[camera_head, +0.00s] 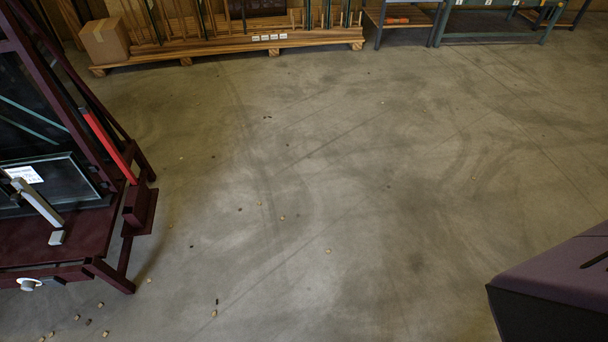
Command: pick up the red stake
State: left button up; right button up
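The red stake (108,146) is a slim, bright red bar on the right side of the dark red frame (75,240) at the left of the head view. It leans, with its top to the upper left and its lower end at a dark red block (136,206) on the frame's corner. Whether its lower end sits inside the block or behind it, I cannot tell. Neither of my grippers shows in this view, and nothing is seen touching the stake.
The frame holds dark glass with a white label (26,174) and a grey bar (38,208). A purple-topped dark block (550,285) fills the lower right. A wooden pallet rack (230,43) and cardboard box (105,40) stand behind. The middle floor is open, with small scattered bits.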

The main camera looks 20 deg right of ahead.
aim_at(85, 110)
jog(key=i+j+u, duration=0.25)
jog(key=i+u, duration=0.25)
jog(key=i, duration=0.15)
jog(key=i+z, duration=0.25)
jog(key=i+j+z, duration=0.1)
jog(key=i+z, duration=0.2)
jog(key=i, duration=0.1)
